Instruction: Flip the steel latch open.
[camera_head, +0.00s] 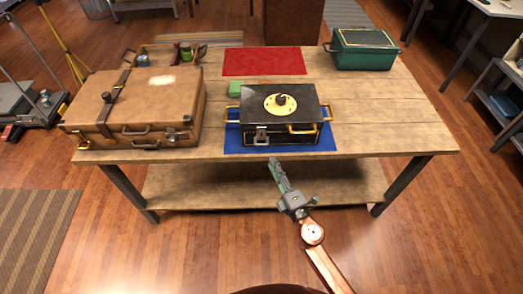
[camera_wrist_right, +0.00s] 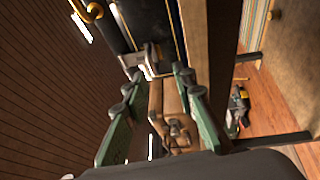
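The steel latch (camera_head: 262,135) is on the front face of a black box (camera_head: 311,125) with gold trim, left of the gold front handle. The box stands with its lid down on a blue mat (camera_head: 325,145). I cannot tell whether the latch is fastened. My right gripper (camera_head: 273,161) is just in front of the table edge, pointing at the box below the latch. In the right wrist view its green fingers (camera_wrist_right: 153,76) are apart with nothing held. The latch (camera_wrist_right: 151,58) shows just beyond the fingertips, apart from them. My left gripper is not in view.
A brown suitcase (camera_head: 150,105) lies left of the box. A green case (camera_head: 364,50) stands at the back right, and a red mat (camera_head: 262,61) lies behind the box. A small green block (camera_head: 235,89) is beside the box. The table's (camera_head: 400,125) right side is clear.

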